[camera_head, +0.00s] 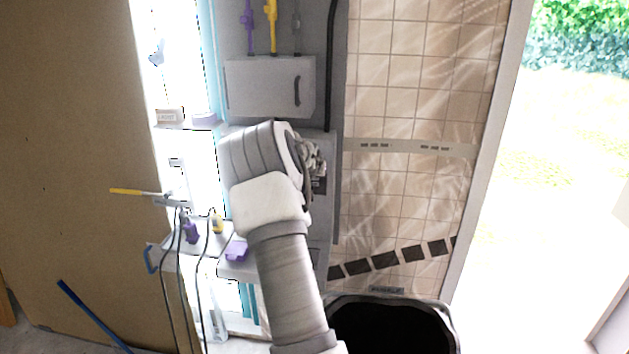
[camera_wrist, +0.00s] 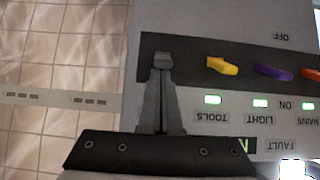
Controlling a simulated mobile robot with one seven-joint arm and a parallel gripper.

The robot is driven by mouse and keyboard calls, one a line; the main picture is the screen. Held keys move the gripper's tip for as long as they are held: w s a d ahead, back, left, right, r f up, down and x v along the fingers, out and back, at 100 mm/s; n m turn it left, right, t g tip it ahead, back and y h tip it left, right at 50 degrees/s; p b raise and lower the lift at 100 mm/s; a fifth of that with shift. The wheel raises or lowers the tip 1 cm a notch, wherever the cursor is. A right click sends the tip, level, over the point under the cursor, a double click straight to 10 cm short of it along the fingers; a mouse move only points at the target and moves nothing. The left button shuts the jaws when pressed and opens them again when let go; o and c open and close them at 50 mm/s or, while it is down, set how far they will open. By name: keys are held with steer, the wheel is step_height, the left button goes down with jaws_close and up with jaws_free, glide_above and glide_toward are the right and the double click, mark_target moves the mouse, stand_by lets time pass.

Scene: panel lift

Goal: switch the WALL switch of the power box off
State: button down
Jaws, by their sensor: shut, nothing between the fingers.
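The power box (camera_wrist: 215,20) fills much of the wrist view, with its lettering upside down. Its dark switch strip (camera_wrist: 190,72) carries a yellow switch (camera_wrist: 222,66) above the word TOOLS, a purple switch (camera_wrist: 273,72) above LIGHT and an orange-red switch (camera_wrist: 312,75) above MAINS. Green lamps show at these three. No WALL label is visible. My gripper (camera_wrist: 162,75) is shut, its tips over the strip's left end, left of the yellow switch. It hides whatever lies behind it; contact cannot be told. In the head view, my gripper (camera_head: 316,165) is at the box front, mostly hidden by my wrist.
A grey cabinet (camera_head: 270,87) with a handle is above my wrist. A tiled wall (camera_head: 405,100) stands to the right, with a black bin (camera_head: 390,325) below. Shelves with tools and hanging cables are at left. An open doorway is at far right.

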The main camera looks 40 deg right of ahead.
steer(key=shift+s+a+f+t+h+b, duration=0.35)
steer(key=shift+f+t+h+b, duration=0.25)
steer(key=shift+b, duration=2.95)
steer(key=shift+a+f+t+h+b, duration=0.2)
steer(key=shift+f+t+h+b, duration=0.3)
steer(key=shift+b, duration=1.75)
steer(key=h+b, duration=0.1)
steer(key=b, duration=0.2)
steer(key=t+h+b, duration=0.1)
steer(key=b, duration=0.2)
steer(key=f+b, duration=0.1)
steer(key=b, duration=0.2)
steer(key=shift+s+a+f+t+h+b, duration=0.1)
steer(key=shift+s+a+t+h+b, duration=0.15)
steer(key=shift+t+h+b, duration=0.15)
steer(key=t+h+b, duration=0.1)
steer(key=b, duration=0.3)
steer(key=shift+s+f, duration=0.1)
steer(key=shift+a+f+b, duration=0.1)
steer(key=shift+a+b, duration=0.05)
steer(key=shift+b, duration=0.15)
